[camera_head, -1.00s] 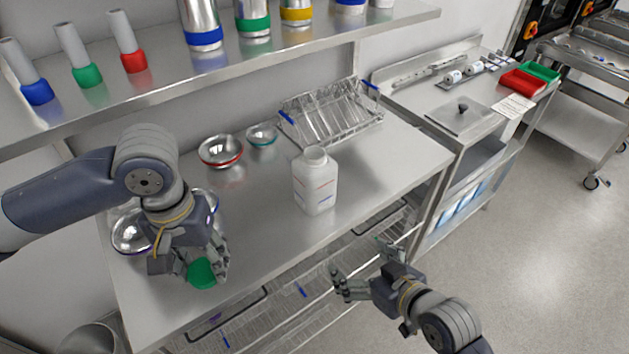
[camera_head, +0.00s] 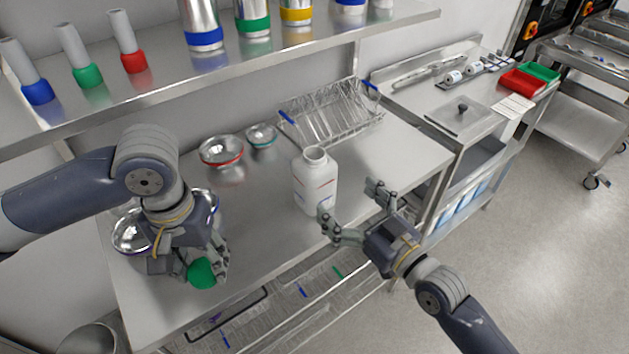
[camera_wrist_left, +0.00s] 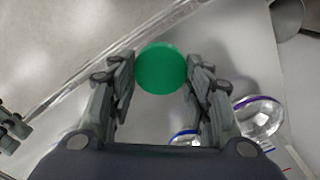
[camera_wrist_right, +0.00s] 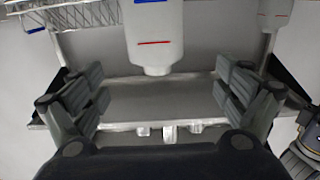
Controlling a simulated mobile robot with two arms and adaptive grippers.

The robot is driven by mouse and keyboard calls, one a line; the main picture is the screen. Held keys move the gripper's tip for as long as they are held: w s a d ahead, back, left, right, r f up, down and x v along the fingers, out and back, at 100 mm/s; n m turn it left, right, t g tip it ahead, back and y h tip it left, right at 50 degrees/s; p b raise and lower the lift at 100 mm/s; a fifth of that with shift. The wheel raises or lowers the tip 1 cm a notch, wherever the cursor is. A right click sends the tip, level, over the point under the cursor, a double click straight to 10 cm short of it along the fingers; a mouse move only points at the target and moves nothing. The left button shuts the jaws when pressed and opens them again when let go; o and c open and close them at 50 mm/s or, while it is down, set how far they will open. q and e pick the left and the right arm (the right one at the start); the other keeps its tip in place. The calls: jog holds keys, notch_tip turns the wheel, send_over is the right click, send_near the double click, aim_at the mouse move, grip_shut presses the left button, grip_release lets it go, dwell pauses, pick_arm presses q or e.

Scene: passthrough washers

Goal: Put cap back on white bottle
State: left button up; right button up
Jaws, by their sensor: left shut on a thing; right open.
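The white bottle (camera_head: 314,182) stands upright and uncapped on the steel table, its round mouth facing up. In the right wrist view the bottle (camera_wrist_right: 153,35) shows ahead, between and beyond the fingers. A green cap (camera_head: 201,274) is held in my left gripper (camera_head: 207,268) above the table's front left part. In the left wrist view the cap (camera_wrist_left: 161,69) sits between the two fingertips. My right gripper (camera_head: 352,212) is open and empty, just right of and in front of the bottle, its fingers spread toward it.
Metal bowls with a red rim (camera_head: 221,151) and a teal rim (camera_head: 261,136) stand at the back. A wire rack (camera_head: 330,112) is behind the bottle. More bowls (camera_head: 131,232) lie beside my left arm. A shelf (camera_head: 225,72) overhangs the back. The table between cap and bottle is clear.

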aim_at(325, 177)
pick_arm(q)
jog(key=shift+r, duration=0.2)
jog(key=shift+r+p, duration=0.75)
jog(key=shift+p, duration=0.2)
pick_arm(e)
jog(key=x, duration=0.6)
jog(key=shift+w+a, duration=0.25)
jog(key=shift+w, duration=0.05)
pick_arm(q)
jog(key=shift+r, duration=0.25)
pick_arm(e)
jog(key=shift+w+a, duration=0.15)
jog(key=shift+w, duration=0.2)
pick_arm(q)
jog(key=shift+r+p, duration=0.45)
jog(key=shift+p, duration=0.25)
pick_arm(e)
jog(key=x, duration=0.3)
jog(key=shift+w, duration=0.15)
pick_arm(q)
jog(key=shift+r, duration=0.1)
pick_arm(e)
jog(key=shift+w+a+f, duration=0.15)
jog(key=shift+w+a, duration=0.1)
jog(key=shift+w, duration=0.35)
jog(key=shift+c, duration=0.5)
